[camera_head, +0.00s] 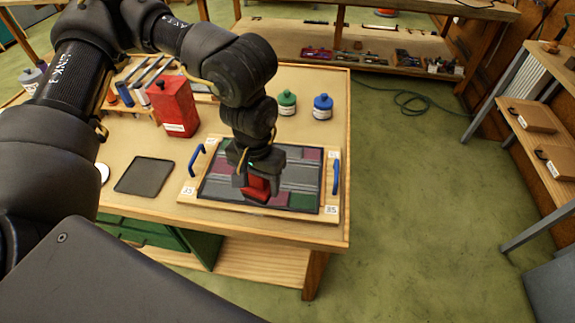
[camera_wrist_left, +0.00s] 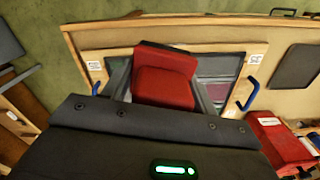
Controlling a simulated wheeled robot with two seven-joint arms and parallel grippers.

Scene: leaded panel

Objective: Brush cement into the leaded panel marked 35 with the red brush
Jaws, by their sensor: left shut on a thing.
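The leaded panel (camera_head: 300,176) lies in a wooden frame board with blue handles on the near part of the bench. Its corner labels read 35. It has grey, purple and green panes with dark lead lines. My right gripper is not in view.
A red can (camera_head: 174,106) stands at the back left of the bench (camera_head: 332,95). Shelves stand at the right.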

